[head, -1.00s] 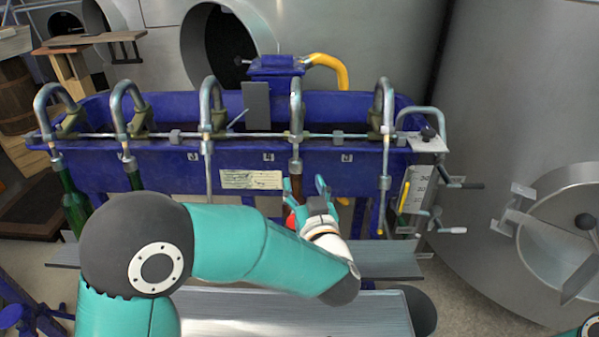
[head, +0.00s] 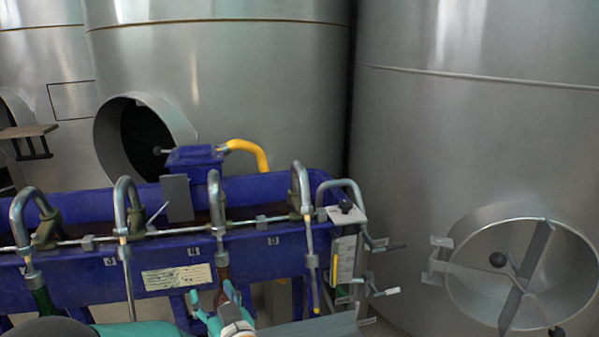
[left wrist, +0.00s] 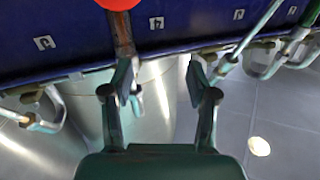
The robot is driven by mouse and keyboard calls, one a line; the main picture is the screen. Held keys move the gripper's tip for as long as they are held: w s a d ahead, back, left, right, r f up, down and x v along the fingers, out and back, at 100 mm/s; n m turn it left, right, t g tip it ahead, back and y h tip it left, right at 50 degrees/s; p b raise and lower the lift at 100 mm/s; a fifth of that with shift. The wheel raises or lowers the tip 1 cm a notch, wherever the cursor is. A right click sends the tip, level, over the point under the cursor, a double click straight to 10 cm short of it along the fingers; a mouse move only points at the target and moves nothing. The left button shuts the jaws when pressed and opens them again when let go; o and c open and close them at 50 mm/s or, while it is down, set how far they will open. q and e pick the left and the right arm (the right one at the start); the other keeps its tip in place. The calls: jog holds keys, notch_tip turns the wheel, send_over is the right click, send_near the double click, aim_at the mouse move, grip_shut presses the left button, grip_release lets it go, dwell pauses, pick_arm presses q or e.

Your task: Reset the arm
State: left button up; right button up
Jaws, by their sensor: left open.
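My left gripper (head: 215,298) is at the lower edge of the head view, in front of the blue filling trough (head: 110,267). Its teal fingers are open. A brown bottle neck (head: 222,273) hangs under a filler spout just behind the fingers. In the left wrist view, my left gripper (left wrist: 162,82) shows its two fingers spread apart with nothing between the tips. The brown neck (left wrist: 122,38) there lines up with the left-hand finger; I cannot tell whether they touch. A red round thing (left wrist: 118,3) is at the top edge of that view. My right gripper is out of view.
Several curved metal spouts (head: 301,190) line the trough. A green bottle (head: 43,302) is under the left one. Levers (head: 378,291) stick out at the trough's right end.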

pick_arm(q)
jog(key=s+a+f+m+g+h+p, duration=0.2)
jog(key=a+f, duration=0.2)
jog(key=f, duration=0.6)
jog(key=s+a+f+m+g+h+p, duration=0.1)
jog(key=s+a+f+g+h+p, duration=0.15)
jog(key=f, duration=0.65)
jog(key=s+d+f+g+h+p, duration=0.1)
jog(key=s+d+f+g+h, duration=0.3)
jog(key=s+f, duration=0.45)
jog(key=s+d+f+g+h, duration=0.3)
jog(key=s+d+g+h, duration=0.2)
jog(key=s+d, duration=0.4)
jog(key=s, duration=0.4)
jog(key=shift+f+m, duration=0.15)
jog(key=shift+m, duration=0.25)
